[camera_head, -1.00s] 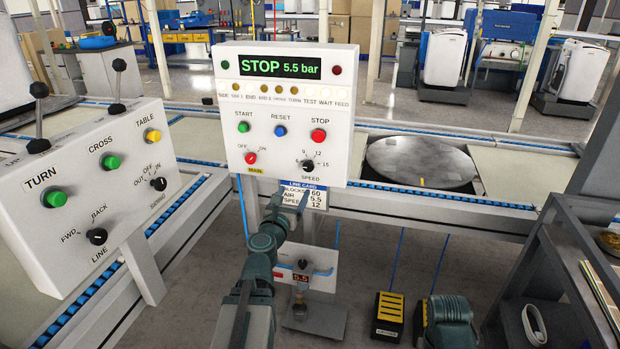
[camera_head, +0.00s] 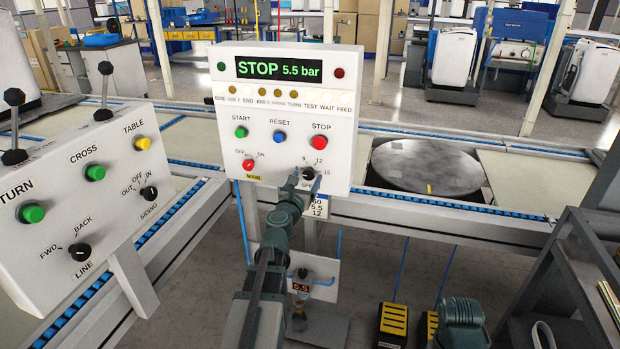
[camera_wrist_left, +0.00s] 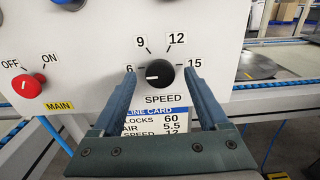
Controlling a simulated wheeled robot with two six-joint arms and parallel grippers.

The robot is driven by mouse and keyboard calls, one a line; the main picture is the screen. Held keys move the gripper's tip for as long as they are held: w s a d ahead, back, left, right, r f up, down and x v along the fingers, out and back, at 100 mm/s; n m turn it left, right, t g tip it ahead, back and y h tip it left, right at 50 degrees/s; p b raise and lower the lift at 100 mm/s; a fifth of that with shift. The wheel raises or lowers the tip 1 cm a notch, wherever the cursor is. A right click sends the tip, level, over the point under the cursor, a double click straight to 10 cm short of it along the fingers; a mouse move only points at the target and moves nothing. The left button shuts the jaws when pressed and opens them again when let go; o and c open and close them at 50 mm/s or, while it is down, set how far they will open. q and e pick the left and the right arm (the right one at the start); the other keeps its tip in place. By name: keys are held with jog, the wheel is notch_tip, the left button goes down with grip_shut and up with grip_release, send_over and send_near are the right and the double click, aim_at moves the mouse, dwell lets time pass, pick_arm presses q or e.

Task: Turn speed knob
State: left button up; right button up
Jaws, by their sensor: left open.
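The black speed knob (camera_head: 308,173) is at the lower right of the white control panel's face. In the left wrist view, the knob (camera_wrist_left: 160,75) has its white mark pointing left, toward the 6; 9, 12 and 15 are printed around it. My left gripper (camera_head: 304,182) is open in front of the panel. In the wrist view its fingers (camera_wrist_left: 160,80) stand on the left and right of the knob, with visible gaps. Whether the tips touch the panel cannot be told. My right gripper is not in view.
A red OFF/ON switch (camera_wrist_left: 32,86) sits left of the knob. The panel display (camera_head: 291,70) reads STOP 5.5 bar. A line card (camera_wrist_left: 150,125), partly hidden by my gripper, lists speed 12. A second button box (camera_head: 85,200) stands at the left.

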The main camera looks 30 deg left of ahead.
pick_arm(q)
jog(key=shift+w, duration=0.1)
grip_shut()
dwell(0.4)
